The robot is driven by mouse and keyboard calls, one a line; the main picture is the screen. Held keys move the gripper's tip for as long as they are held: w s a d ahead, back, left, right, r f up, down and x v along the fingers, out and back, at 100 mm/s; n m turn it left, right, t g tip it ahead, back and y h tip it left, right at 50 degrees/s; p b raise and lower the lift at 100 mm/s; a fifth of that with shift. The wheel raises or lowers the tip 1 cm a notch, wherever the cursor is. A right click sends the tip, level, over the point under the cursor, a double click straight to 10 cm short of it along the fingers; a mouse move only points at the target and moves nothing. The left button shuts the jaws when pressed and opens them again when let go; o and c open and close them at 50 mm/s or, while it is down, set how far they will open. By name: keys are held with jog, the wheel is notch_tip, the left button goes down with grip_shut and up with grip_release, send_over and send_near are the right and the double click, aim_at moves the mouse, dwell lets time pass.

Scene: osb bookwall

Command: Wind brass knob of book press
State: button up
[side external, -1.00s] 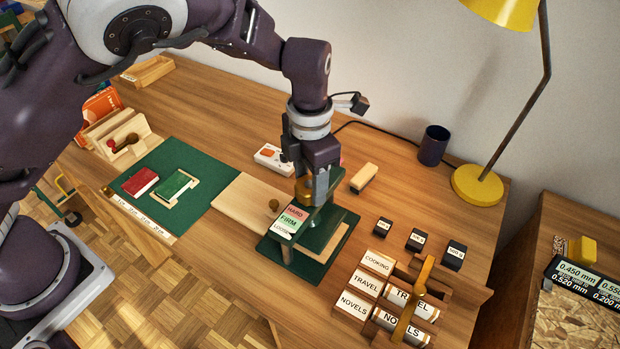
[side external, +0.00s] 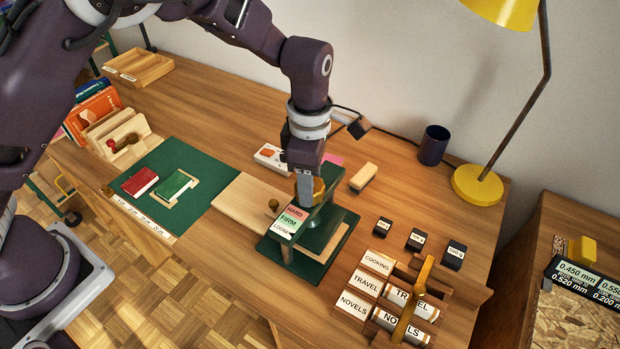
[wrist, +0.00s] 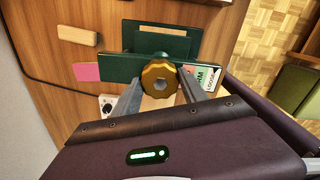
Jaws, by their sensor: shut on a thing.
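The dark green book press (side external: 318,228) stands on the wooden table, with a label plate (side external: 289,219) reading HARD, FIRM and LOOSE on its near side. Its brass knob (wrist: 160,80) sits on top of the green crossbar (wrist: 118,66), between my two fingers in the wrist view. My gripper (side external: 308,190) points down over the press and is shut on the knob. In the side view my fingers partly hide the knob. The plate's pointer, if there is one, cannot be made out.
A wooden board (side external: 244,202) lies left of the press. A green mat (side external: 205,170) holds a red and a green book. Labelled blocks and rolls (side external: 366,283) are at the front right. A yellow lamp (side external: 477,185) and dark cup (side external: 433,146) stand behind.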

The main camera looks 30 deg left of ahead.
jog(key=m, duration=0.4)
jog(key=shift+m, duration=0.3)
jog(key=m, duration=1.4)
jog(key=shift+m, duration=0.3)
jog(key=m, duration=0.4)
jog(key=shift+m, duration=0.3)
jog(key=m, duration=0.9)
jog(key=shift+m, duration=1.8)
